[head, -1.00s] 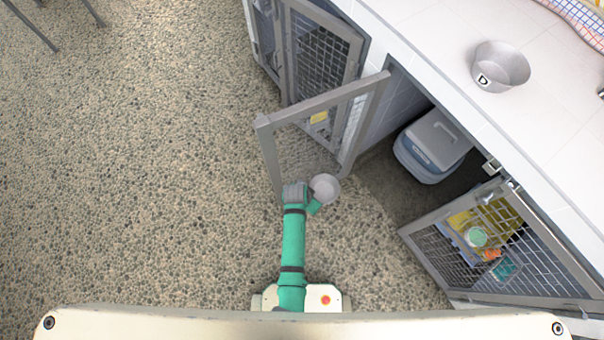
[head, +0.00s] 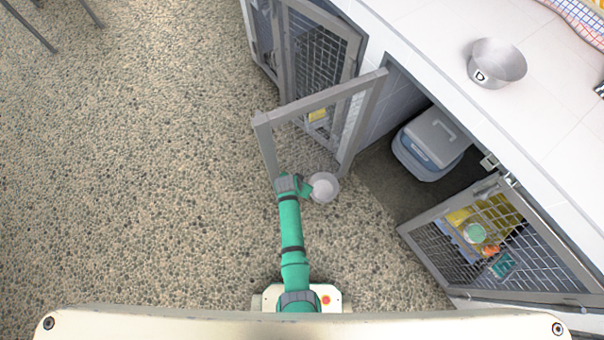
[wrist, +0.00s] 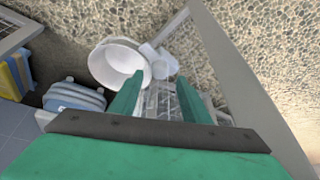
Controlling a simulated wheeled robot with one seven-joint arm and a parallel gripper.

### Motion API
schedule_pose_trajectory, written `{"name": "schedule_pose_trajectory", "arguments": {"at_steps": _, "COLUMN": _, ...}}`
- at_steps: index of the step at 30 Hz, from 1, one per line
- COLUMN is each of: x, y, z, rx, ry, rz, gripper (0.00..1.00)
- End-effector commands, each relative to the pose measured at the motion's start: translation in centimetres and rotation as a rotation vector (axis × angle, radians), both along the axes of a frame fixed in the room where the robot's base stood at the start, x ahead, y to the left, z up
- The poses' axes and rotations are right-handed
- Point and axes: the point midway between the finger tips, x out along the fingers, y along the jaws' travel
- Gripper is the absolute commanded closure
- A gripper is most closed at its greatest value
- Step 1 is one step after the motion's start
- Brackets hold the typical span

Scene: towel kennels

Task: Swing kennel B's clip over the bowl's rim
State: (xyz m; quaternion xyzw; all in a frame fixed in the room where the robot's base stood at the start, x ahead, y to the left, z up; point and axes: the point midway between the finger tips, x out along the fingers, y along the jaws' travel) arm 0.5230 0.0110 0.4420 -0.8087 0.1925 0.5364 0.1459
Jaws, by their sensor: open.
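A pale metal bowl (head: 324,187) sits at the lower part of an open mesh door (head: 320,105). In the wrist view the bowl (wrist: 118,62) shows its round rim and empty inside. A pale grey fitting, seemingly the clip (wrist: 160,62), is just right of the rim. I cannot tell whether it lies over the rim or beside it. My gripper (head: 305,187) is close to the bowl's left side; in the wrist view its green fingers (wrist: 158,95) are apart with nothing clearly between them. No letter B is readable on the door.
The door's grey frame bar (wrist: 235,75) runs close along my gripper's right. A blue-grey carrier (head: 430,145) stands in the open kennel. Another mesh door (head: 415,250) is open at right. A bowl marked D (head: 497,63) is on the white counter.

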Motion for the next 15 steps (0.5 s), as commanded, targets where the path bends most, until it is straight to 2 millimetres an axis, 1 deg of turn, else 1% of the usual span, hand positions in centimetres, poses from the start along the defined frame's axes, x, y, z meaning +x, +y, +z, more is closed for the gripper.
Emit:
{"name": "schedule_pose_trajectory", "arguments": {"at_steps": 3, "x": 0.6, "y": -0.3, "z": -1.5, "rx": 0.0, "ry": 0.001, "rz": -0.001, "gripper": 0.57}}
{"name": "schedule_pose_trajectory", "arguments": {"at_steps": 6, "x": 0.9, "y": -0.7, "z": -2.4, "rx": -0.001, "ry": 0.001, "rz": -0.005, "gripper": 0.57}}
{"name": "schedule_pose_trajectory", "arguments": {"at_steps": 9, "x": 1.1, "y": -0.9, "z": -3.0, "rx": 0.0, "ry": 0.0, "rz": -0.007, "gripper": 0.57}}
{"name": "schedule_pose_trajectory", "arguments": {"at_steps": 15, "x": 1.3, "y": -1.0, "z": -3.4, "rx": 0.0, "ry": -0.001, "rz": -0.009, "gripper": 0.57}}
